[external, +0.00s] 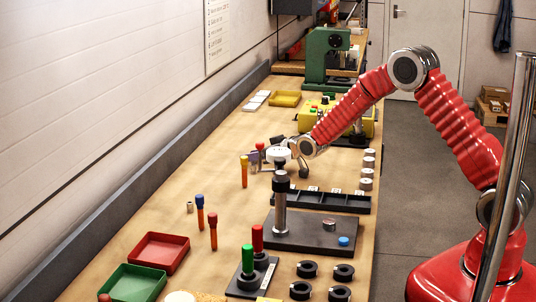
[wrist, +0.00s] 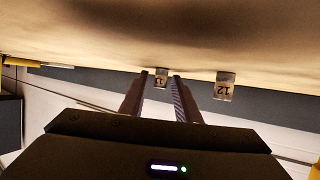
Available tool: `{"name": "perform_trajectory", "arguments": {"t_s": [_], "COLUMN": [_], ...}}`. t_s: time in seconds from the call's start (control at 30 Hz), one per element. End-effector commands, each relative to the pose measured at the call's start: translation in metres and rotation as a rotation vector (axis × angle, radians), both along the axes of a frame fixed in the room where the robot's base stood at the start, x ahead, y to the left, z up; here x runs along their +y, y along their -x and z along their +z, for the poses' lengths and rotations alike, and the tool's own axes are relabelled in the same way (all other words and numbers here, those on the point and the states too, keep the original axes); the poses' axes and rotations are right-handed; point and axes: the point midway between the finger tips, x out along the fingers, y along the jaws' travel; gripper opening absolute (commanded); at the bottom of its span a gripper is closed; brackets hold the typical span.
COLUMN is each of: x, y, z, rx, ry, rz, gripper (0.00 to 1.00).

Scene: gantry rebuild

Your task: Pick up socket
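A small pale metal socket (wrist: 161,79) marked 13 shows in the wrist view, upside down, between the tips of my gripper's fingers (wrist: 161,76). A second socket (wrist: 225,86), marked 12, stands to its right, clear of the fingers. My gripper is open, with a gap between its two dark fingers. I cannot tell whether the fingers touch the 13 socket. A small socket-like cylinder (external: 190,207) stands on the bench nearer the camera.
A black rack (external: 325,203) lies to the right. Blue and red-topped tools (external: 200,213) stand nearer, by a red tray (external: 159,253). The wall-side bench is mostly free.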

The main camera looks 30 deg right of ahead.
Motion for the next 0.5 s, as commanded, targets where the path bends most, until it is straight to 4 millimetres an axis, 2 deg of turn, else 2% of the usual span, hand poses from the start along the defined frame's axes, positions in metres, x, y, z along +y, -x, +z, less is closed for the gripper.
{"name": "perform_trajectory", "arguments": {"t_s": [0.07, 0.4, 0.5], "x": [0.0000, 0.0000, 0.0000], "y": [0.0001, 0.0001, 0.0001], "z": [0.0000, 0.0000, 0.0000], "rx": [0.000, 0.000, 0.000], "ry": [0.000, 0.000, 0.000], "rz": [0.000, 0.000, 0.000], "gripper": [0.24, 0.00, 0.00]}}
